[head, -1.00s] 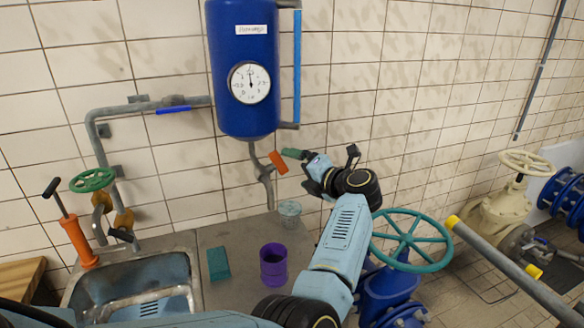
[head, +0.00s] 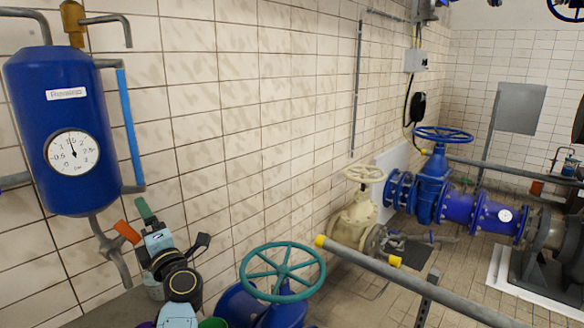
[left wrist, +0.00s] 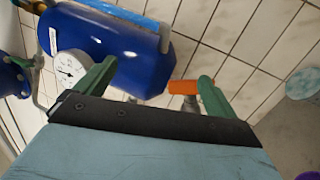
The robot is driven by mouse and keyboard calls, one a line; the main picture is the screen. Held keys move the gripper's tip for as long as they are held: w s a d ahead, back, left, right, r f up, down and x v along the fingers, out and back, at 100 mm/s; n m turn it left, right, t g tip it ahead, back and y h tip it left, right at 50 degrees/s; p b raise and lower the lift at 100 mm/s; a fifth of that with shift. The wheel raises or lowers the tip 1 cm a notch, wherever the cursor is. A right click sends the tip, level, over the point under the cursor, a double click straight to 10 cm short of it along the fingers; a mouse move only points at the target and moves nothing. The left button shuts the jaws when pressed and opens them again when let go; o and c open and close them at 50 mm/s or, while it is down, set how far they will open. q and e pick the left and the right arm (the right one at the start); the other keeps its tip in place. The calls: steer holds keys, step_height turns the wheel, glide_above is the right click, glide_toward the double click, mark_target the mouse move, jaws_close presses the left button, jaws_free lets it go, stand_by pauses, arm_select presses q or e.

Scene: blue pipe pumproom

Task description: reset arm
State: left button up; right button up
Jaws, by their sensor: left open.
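My left gripper (head: 143,209) is at the lower left of the head view, in front of the tiled wall. Its green fingers are apart and hold nothing. The left wrist view also shows the gripper (left wrist: 155,76), with both fingers spread. An orange valve handle (head: 127,231) on the pipe below the blue tank (head: 65,125) is close beside the fingers. In the left wrist view the orange handle (left wrist: 183,87) appears next to the right finger, partly behind it; I cannot tell whether they touch. My right gripper is in neither view.
A teal handwheel (head: 283,271) on a blue valve stands right of my arm. A grey rail (head: 420,283) with yellow ends crosses the lower right. A cream valve (head: 357,215) and blue pipes (head: 470,208) lie beyond. Some tiled floor is clear past the rail.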

arm_select(q)
steer(key=s+d+f+m+h, duration=1.25)
steer(key=m+h, duration=0.55)
steer(key=m, duration=0.6)
steer(key=s+a+f+m+g+y, duration=0.1)
steer(key=s+f+m+g+y, duration=0.15)
steer(key=s+f+g, duration=0.75)
steer(key=s+f+m+g+y, duration=0.1)
steer(key=s+m+g, duration=0.15)
steer(key=s, duration=1.55)
step_height(320, 180, down, 32)
steer(key=s+r+b, duration=0.1)
steer(key=s+b, duration=0.1)
steer(key=b, duration=0.4)
steer(key=s+a+f+g+b, duration=0.1)
steer(key=s+f+b, duration=0.1)
steer(key=s+f, duration=0.6)
steer(key=s+a+f+m+g+b, duration=0.1)
steer(key=s+a+f+b, duration=0.1)
steer(key=s+f, duration=0.6)
step_height(320, 180, down, 4)
steer(key=shift+a+r+b, duration=0.1)
steer(key=shift+a+b, duration=0.1)
steer(key=shift+b, duration=0.15)
